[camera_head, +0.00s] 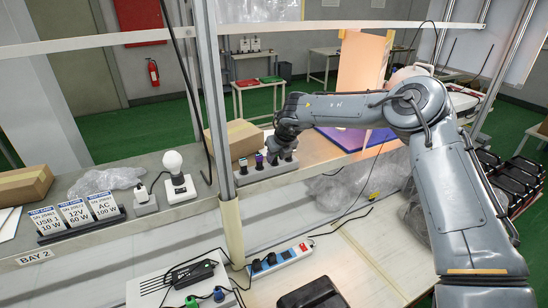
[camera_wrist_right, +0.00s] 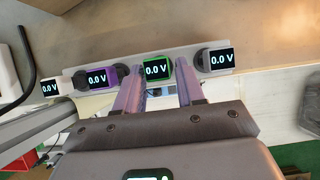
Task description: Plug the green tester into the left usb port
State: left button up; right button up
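The green tester (camera_wrist_right: 157,68) shows "0.0 V" in the right wrist view, in a row with a purple tester (camera_wrist_right: 97,77) on its left and a grey tester (camera_wrist_right: 220,59) on its right. My right gripper (camera_wrist_right: 158,72) is open, its two fingertips on either side of the green tester with gaps visible. In the head view my right gripper (camera_head: 283,152) is at the tester rack (camera_head: 262,174) on the shelf and hides part of the row. I cannot make out the left usb port. My left gripper is not in view.
A light bulb on a base (camera_head: 178,185) and label cards (camera_head: 76,212) stand on the shelf. An upright post (camera_head: 214,100) rises left of the rack.

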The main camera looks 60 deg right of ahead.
grip_shut()
jog(key=shift+r, duration=0.1)
jog(key=shift+r+p, duration=0.75)
jog(key=shift+r, duration=0.45)
notch_tip(320, 180, up, 3)
jog(key=shift+r+p, duration=0.2)
jog(key=shift+p, duration=0.8)
jog(key=shift+s+d, duration=0.1)
